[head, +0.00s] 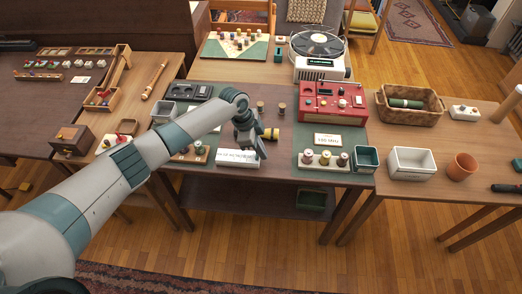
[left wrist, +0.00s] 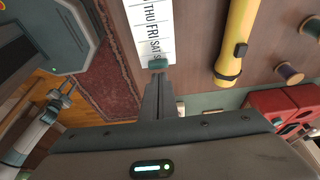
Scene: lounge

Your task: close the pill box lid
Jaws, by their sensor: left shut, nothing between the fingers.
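The pill box (head: 236,158) is a long white box with dark day letters near the front edge of the middle table. In the left wrist view the pill box (left wrist: 150,28) shows THU, FRI and further letters, and its other end is cut off by the frame. My left gripper (head: 261,156) is shut and empty at the right end of the pill box. In the left wrist view the closed fingertips (left wrist: 158,64) are right by that end; I cannot tell whether they touch it. The lid's angle is not clear.
A yellow flashlight (left wrist: 236,42) lies beside the gripper. Thread spools (left wrist: 288,73) and a red radio (head: 332,102) are farther right. A rack of pegs (head: 324,160) and a green bin (head: 366,158) stand right of the pill box. The table's front edge is close.

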